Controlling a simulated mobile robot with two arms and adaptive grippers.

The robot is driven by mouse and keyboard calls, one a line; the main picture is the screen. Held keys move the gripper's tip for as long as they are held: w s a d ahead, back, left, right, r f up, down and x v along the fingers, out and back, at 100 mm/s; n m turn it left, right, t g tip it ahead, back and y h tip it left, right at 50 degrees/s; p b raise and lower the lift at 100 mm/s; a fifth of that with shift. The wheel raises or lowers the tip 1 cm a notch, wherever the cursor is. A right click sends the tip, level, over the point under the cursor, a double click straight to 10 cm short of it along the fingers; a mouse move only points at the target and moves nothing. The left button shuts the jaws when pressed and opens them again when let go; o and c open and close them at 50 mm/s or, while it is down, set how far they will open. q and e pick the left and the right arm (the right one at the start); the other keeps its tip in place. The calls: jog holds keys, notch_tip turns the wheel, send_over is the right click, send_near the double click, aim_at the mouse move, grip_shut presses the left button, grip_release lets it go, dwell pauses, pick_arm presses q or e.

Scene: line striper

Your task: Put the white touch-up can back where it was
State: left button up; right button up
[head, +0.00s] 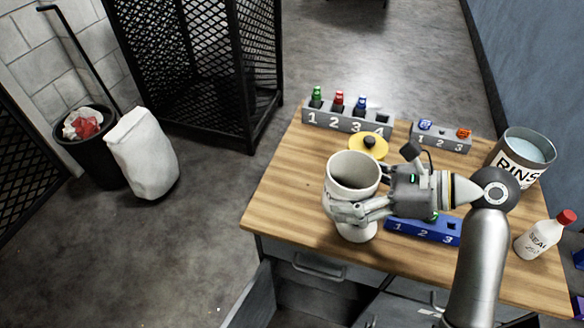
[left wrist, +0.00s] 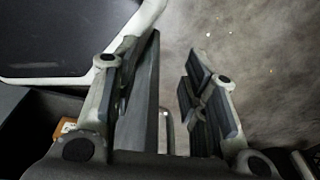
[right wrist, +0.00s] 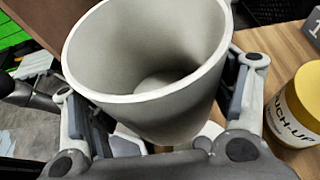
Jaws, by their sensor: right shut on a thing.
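My right gripper (head: 350,210) is shut around a white open-topped vessel (head: 353,168), which also fills the right wrist view (right wrist: 150,60). It is upright and looks empty inside; no label shows, so I cannot tell whether it is the touch-up can. A white rounded part (head: 355,231) shows below the fingers; whether it belongs to the vessel is unclear. A yellow can (right wrist: 298,105) with partly visible "TOUCH-UP" lettering stands beside it; its dark-knobbed top shows in the head view (head: 368,147). My left gripper (left wrist: 180,95) is open and empty, away from the table.
On the wooden table (head: 285,190) stand a grey four-slot rack (head: 340,122) with coloured bottles, a smaller grey rack (head: 440,142), a blue rack (head: 405,228), a rinse bucket (head: 520,165) and a red-capped bottle (head: 540,238). The table's left part is clear.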

jog(key=shift+w+a+r, duration=0.35)
jog(key=shift+r, duration=0.15)
jog(key=w+a, duration=0.1)
jog(key=w+a+f, duration=0.1)
jog(key=shift+w+a+f, duration=0.15)
jog(key=shift+a+f, duration=0.1)
jog(key=shift+a, duration=0.05)
jog(key=w+a+f, duration=0.4)
jog(key=f, duration=0.1)
jog(key=w+a+f, duration=0.2)
jog(key=w, duration=0.1)
jog(key=shift+f+b, duration=0.2)
jog(key=shift+b, duration=0.2)
jog(key=shift+w+a+f, duration=0.1)
jog(key=shift+f, duration=0.1)
notch_tip(320, 180, down, 3)
jog(key=shift+w+a+f, duration=0.1)
jog(key=shift+f, duration=0.1)
pick_arm(q)
jog(key=s, duration=0.3)
jog(key=shift+s+f+g, duration=0.25)
jog(key=shift+f+g, duration=0.05)
jog(key=shift+f, duration=0.1)
jog(key=shift+d+r, duration=0.1)
pick_arm(e)
jog(key=shift+f, duration=0.1)
